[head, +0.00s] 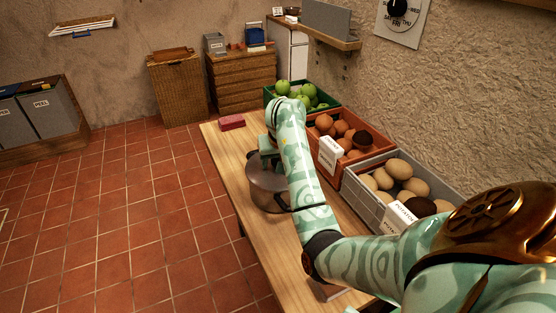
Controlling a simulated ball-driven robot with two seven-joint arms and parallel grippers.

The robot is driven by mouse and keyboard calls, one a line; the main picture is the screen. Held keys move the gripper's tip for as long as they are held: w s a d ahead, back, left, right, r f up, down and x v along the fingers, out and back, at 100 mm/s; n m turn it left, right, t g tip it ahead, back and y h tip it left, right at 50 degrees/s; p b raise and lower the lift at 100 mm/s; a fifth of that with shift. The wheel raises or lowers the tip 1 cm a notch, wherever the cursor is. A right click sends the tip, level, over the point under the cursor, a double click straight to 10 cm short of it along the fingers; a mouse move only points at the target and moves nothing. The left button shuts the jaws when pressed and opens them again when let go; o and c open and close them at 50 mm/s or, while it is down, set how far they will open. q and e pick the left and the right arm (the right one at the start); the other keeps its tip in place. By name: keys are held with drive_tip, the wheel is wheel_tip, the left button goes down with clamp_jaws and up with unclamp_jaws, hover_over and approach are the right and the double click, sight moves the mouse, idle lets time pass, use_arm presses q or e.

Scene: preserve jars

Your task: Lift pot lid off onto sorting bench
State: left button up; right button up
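A metal pot (264,199) stands on the wooden sorting bench (237,162), with its right side hidden behind my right forearm. Its lid (259,177) appears to be on top, mostly covered by my arm and hand. My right gripper (269,157) is just above the pot, at or very near the middle of the lid. Its fingers are too small and too hidden to show whether they are open or shut, or whether they touch the lid knob. My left gripper is not in view.
A red block-like item (232,123) lies on the bench's far end. Along the right side stand a green crate (331,103) of apples, an orange crate (376,128) of round brown produce and a grey crate (352,187) of potatoes. Bare bench shows left of and beyond the pot.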

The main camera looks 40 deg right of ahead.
sight(278, 159)
drive_tip(key=c, duration=1)
drive_tip(key=shift+r+p, duration=0.85)
drive_tip(key=shift+r, duration=0.45)
drive_tip(key=shift+r, duration=0.1)
drive_tip(key=shift+r+p, duration=1.2)
drive_tip(key=shift+r, duration=0.7)
